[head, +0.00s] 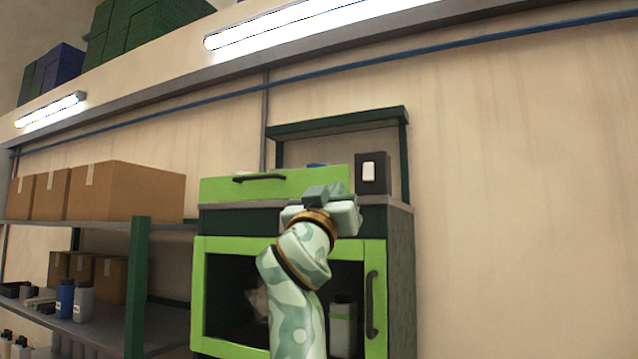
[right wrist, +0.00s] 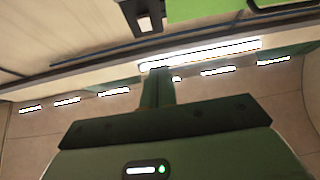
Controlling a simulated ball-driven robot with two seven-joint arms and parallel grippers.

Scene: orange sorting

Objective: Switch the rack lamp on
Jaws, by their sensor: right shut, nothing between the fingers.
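The dark switch box (head: 373,173) with a white rocker (head: 369,171) stands at the right end of the green cabinet's top, under a dark green rack frame (head: 338,124). No glow shows under the frame's top bar. My right gripper (head: 325,191) is shut and empty, left of the switch box and lower in the head view, apart from it in the picture. In the right wrist view the switch box (right wrist: 129,14) and its rocker (right wrist: 145,24) show at the top edge, beyond the closed fingers (right wrist: 158,88). My left gripper is out of view.
The cabinet has a bright green drawer front (head: 230,190) and a green-framed door (head: 376,255) with a dark handle. A shelf (head: 100,228) with cardboard boxes (head: 128,190) stands at left. Lit tube lamps (head: 300,22) hang above. Bare wall lies right of the cabinet.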

